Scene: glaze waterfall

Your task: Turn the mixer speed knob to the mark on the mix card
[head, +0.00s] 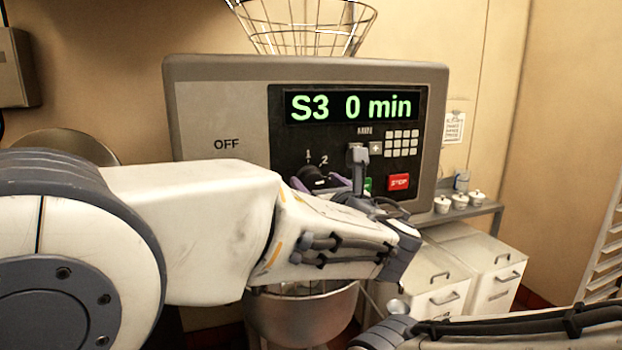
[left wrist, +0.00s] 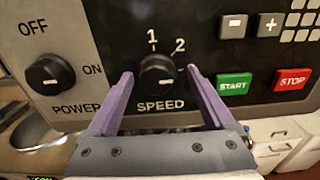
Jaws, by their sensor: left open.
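The black speed knob (left wrist: 157,75) is on the mixer panel under the marks 1 and 2; it also shows in the head view (head: 313,174). A short white line on it points to the lower right in the left wrist view. The display (head: 352,107) reads S3 0 min. My left gripper (left wrist: 160,84) is open, with one purple finger on each side of the knob; I cannot tell whether they touch it. A small paper card (head: 454,127) hangs on the wall to the right, its writing too small to read. My right gripper is out of view.
The power knob (left wrist: 50,74) is left of the speed knob. The green START button (left wrist: 233,87) and red STOP button (left wrist: 292,80) sit close to the right finger. A metal bowl (head: 300,318) is below, and white bins (head: 437,280) stand to the right.

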